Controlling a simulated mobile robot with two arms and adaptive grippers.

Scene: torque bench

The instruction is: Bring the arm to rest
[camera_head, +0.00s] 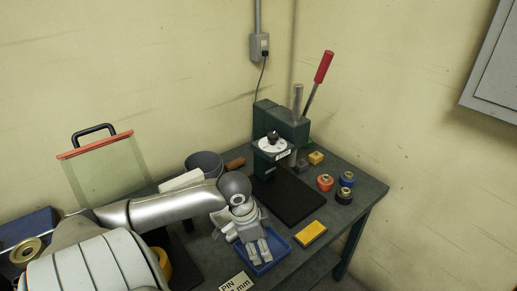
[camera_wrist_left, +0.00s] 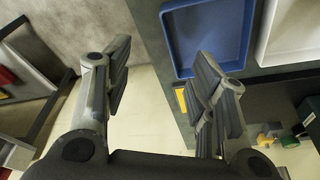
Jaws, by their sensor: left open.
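My left arm (camera_head: 160,207) comes in from the left and reaches over the bench. My left gripper (camera_head: 259,252) hangs with its fingers downward over a blue tray (camera_head: 282,246) near the bench's front edge. The two fingers are apart and nothing is between them. In the left wrist view the gripper (camera_wrist_left: 162,58) is open and empty, with the empty part of the blue tray (camera_wrist_left: 208,72) beyond the right finger. My right gripper is not in view.
A green press (camera_head: 282,125) with a red-handled lever stands behind on a dark mat (camera_head: 292,200). A yellow block (camera_head: 310,233), several coloured knobbed pieces (camera_head: 325,182), a grey bin (camera_head: 205,162) and a clear guard panel (camera_head: 105,170) stand around. Bare floor lies past the front edge.

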